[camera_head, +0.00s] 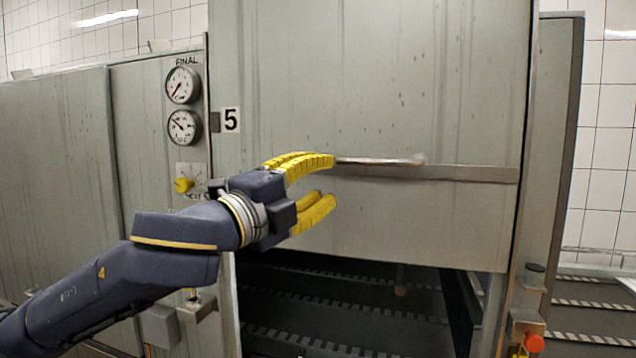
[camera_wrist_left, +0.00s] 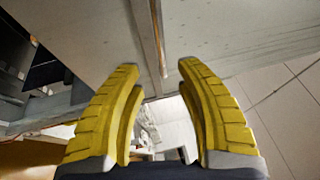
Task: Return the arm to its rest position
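My left gripper (camera_head: 325,182) comes in from the left in the head view, in front of a large grey metal door (camera_head: 370,90). Its yellow fingers are spread apart with nothing between them. The door's horizontal handle bar (camera_head: 385,161) starts near the upper fingertip; I cannot tell whether they touch. In the left wrist view the open left gripper (camera_wrist_left: 158,72) shows the handle bar (camera_wrist_left: 157,40) beyond and between the fingertips. My right gripper is in neither view.
Below the door is a dark opening with a slatted conveyor (camera_head: 350,325). Two gauges (camera_head: 183,105) and a yellow knob (camera_head: 184,185) are on the panel at left. A red button (camera_head: 534,343) is at lower right. White tiled walls (camera_head: 603,130) stand behind.

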